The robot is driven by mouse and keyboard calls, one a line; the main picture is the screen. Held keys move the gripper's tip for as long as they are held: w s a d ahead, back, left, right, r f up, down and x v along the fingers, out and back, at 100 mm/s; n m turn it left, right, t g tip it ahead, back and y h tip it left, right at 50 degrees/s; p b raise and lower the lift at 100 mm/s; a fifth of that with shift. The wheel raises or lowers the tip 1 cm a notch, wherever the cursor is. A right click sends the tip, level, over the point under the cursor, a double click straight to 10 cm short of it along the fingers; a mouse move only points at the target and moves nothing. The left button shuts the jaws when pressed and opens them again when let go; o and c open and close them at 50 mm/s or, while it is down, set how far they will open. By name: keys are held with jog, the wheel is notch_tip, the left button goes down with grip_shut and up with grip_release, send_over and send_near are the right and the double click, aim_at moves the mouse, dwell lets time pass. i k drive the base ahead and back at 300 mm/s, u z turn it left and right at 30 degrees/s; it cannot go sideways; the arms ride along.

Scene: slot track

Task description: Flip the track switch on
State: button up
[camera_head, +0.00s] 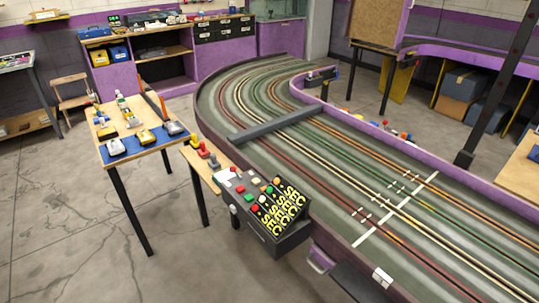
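A dark control box (265,212) is mounted at the near edge of the slot track (330,150). Its sloped top bears several red, green and pale buttons or knobs, and its front shows yellow lettering. I cannot tell which of these is the track switch, or its position; they are too small. A small white part (382,278) sits on the track's near wall, right of the box; I cannot tell what it is. My gripper is not in this view.
A table with toy cars on a blue mat (130,150) stands left of the track, and a small wooden table (198,162) touches the box's left side. A wooden chair (72,98) stands at the back left. Concrete floor (60,230) is clear at the front left.

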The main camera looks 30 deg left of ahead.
aim_at(232, 170)
jog(key=u, duration=2.15)
jog(key=i, duration=0.4)
jog(key=u, duration=1.3)
